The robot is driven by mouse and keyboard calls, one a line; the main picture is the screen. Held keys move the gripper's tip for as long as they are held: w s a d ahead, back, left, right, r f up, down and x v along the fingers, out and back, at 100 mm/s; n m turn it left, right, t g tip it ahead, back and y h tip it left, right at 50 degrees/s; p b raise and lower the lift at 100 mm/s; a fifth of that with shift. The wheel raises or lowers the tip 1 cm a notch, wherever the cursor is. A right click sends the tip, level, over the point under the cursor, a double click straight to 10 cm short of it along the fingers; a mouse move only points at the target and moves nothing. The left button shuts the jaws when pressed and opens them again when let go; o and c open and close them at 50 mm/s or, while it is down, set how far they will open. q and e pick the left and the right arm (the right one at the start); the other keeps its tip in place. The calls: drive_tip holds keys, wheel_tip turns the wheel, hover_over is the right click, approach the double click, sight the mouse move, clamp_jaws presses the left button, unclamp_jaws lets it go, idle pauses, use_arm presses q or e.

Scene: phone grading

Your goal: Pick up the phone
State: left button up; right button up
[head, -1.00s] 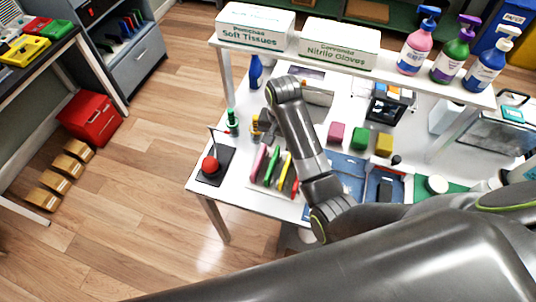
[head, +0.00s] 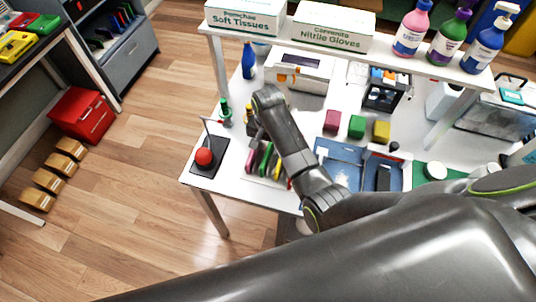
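A dark, flat, phone-like rectangle (head: 384,178) lies in the right part of an open blue tray (head: 340,152) on the white table; I cannot tell for sure that it is the phone. My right gripper (head: 254,132) points down near the left side of the table, above the far end of a row of coloured pens or tools (head: 264,160). It is well to the left of the dark rectangle. My own wrist and forearm cover much of it, so its fingers are unclear. My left gripper is not in view.
A black pad with a red ball-shaped button (head: 204,157) is at the table's left edge. Red, green and yellow blocks (head: 357,127) stand behind the tray. My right arm covers the front of the table.

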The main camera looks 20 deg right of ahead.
sight(268, 150)
drive_tip(key=shift+f+p, duration=0.55)
drive_tip(key=shift+f, duration=2.4)
clamp_jaws()
